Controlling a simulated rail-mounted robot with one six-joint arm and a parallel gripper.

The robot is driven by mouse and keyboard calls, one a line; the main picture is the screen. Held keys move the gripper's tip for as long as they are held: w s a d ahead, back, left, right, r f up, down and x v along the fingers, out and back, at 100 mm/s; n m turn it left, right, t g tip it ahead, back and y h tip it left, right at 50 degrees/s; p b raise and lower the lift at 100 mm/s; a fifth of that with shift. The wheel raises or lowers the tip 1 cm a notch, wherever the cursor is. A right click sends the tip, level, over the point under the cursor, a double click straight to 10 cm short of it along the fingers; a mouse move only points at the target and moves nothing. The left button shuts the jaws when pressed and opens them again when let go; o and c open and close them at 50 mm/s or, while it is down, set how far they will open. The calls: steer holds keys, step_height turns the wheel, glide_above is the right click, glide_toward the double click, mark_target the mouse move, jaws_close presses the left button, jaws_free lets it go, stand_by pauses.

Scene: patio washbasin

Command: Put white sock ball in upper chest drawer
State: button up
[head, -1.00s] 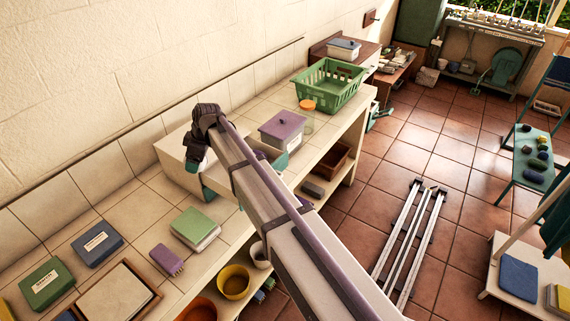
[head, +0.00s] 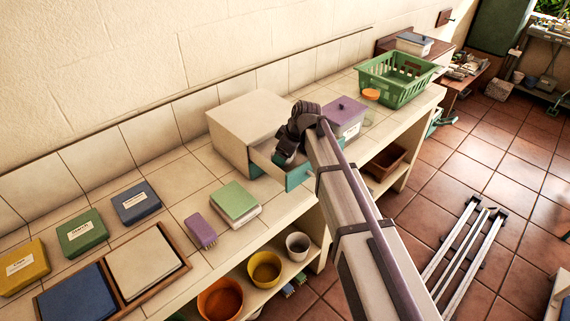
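The pale chest (head: 238,122) stands on the tiled counter against the wall. A drawer with a teal front (head: 298,178) is pulled out of its right side. Another teal front shows low on the chest, mostly hidden. My gripper (head: 284,158) points down at the open drawer, close to or just above its inside. My wrist and arm hide part of the drawer. The fingers are dark and small, so I cannot tell whether they are open or shut. I cannot make out the white sock ball in this view.
A purple lidded box (head: 345,118) and a green basket (head: 398,80) stand right of the chest. A green-and-white block (head: 235,203) and a purple brush (head: 200,231) lie in front of it. Bowls (head: 264,268) sit on the lower shelf.

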step_height(320, 180, down, 2)
steer(key=shift+f+b, duration=0.2)
steer(key=shift+b, duration=0.2)
steer(key=shift+r+p, duration=0.3)
steer(key=shift+r, duration=0.05)
steer(key=shift+f, duration=0.3)
steer(key=o, duration=0.6)
steer(key=shift+r, duration=0.1)
steer(key=shift+o, duration=0.2)
steer(key=shift+r, duration=0.3)
steer(key=p+v, duration=1.1)
steer(key=shift+d+r, duration=0.2)
steer(key=shift+r, duration=0.1)
steer(key=shift+s, duration=0.1)
